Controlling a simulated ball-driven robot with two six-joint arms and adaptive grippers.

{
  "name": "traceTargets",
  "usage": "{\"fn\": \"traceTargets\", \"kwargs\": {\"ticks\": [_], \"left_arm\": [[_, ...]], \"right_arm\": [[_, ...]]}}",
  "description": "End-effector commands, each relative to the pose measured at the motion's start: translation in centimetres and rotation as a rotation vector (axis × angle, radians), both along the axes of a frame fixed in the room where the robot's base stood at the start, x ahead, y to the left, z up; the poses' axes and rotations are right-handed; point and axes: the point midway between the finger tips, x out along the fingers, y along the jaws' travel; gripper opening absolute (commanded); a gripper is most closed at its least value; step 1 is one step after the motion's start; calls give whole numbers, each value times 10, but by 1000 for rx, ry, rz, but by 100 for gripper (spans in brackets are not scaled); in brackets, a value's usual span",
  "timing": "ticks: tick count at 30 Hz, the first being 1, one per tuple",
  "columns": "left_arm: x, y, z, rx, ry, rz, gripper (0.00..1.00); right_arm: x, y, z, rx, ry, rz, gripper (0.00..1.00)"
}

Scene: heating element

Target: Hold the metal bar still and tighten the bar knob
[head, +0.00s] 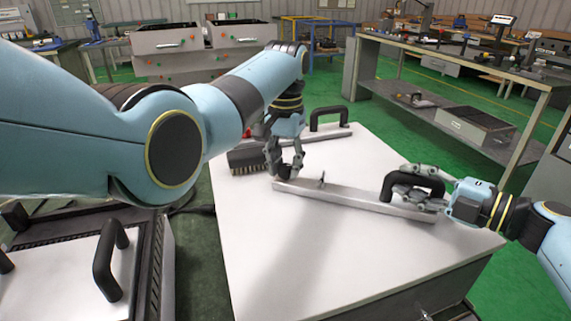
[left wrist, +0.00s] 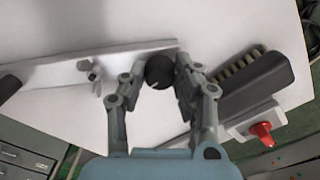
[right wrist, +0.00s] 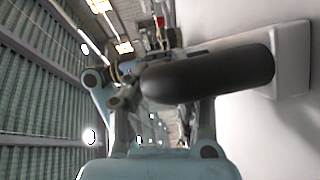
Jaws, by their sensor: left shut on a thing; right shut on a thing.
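The metal bar (head: 345,198) lies across the white tabletop, with a black handle (head: 412,182) near its right end and a small wing-shaped fitting (left wrist: 91,72) partway along it.
A black brush (head: 245,160) lies close behind my left gripper. A second bar with a black handle (head: 330,114) lies at the table's back. A box with a red button (left wrist: 262,130) is beside the brush. The table's front middle (head: 300,245) is clear.

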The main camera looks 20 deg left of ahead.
Motion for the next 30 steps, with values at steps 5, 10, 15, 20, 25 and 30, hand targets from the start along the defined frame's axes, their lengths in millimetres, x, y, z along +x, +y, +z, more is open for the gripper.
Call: {"fn": "traceTargets", "kwargs": {"ticks": [5,10,15,20,25,30], "left_arm": [[0,-1,0,0,-1,-156,0],[0,-1,0,-1,-1,-283,0],[0,-1,0,-1,0,-377,0],[0,-1,0,-1,0,-433,0],[0,-1,0,-1,0,-462,0],[0,-1,0,-1,0,-470,0]], "right_arm": [[-1,0,-2,-1,4,1,0],[-1,0,-3,-1,4,1,0],[-1,0,-3,-2,5,1,0],[-1,0,-3,-2,5,1,0],[-1,0,-3,-1,5,1,0],[-1,0,-3,-1,5,1,0]]}}
